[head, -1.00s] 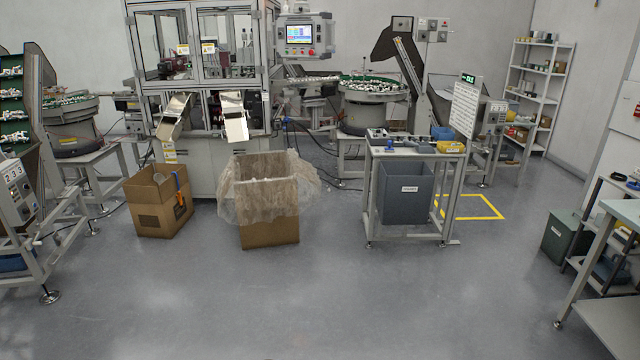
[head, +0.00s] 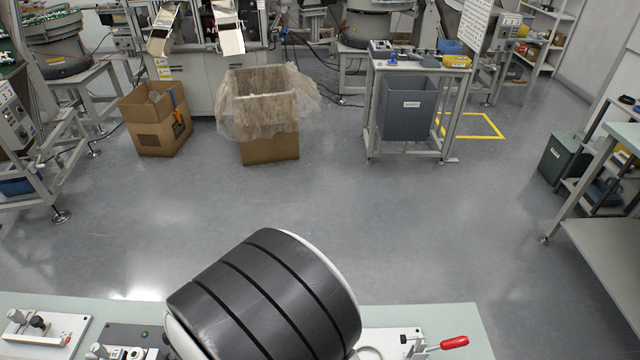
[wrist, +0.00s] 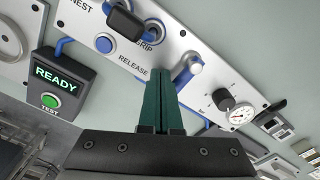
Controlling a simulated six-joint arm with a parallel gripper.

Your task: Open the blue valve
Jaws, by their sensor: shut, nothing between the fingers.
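In the wrist view, my gripper (wrist: 159,84) shows as two dark green fingers pressed together, with nothing between them. Just right of the fingertips is the blue valve (wrist: 183,74), a small blue lever by a round silver end on a light panel. The fingertips overlap the lever's near side in the picture; I cannot tell whether they touch it. In the head view my arm covers the middle of the bench, and neither the gripper nor the valve shows there.
In the wrist view, the panel has a blue button (wrist: 103,43), a black knob (wrist: 225,103) and a gauge (wrist: 241,116). A dark box (wrist: 60,83) reads READY. In the head view, a red-handled clamp (head: 453,343) stands on the green bench (head: 440,318).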

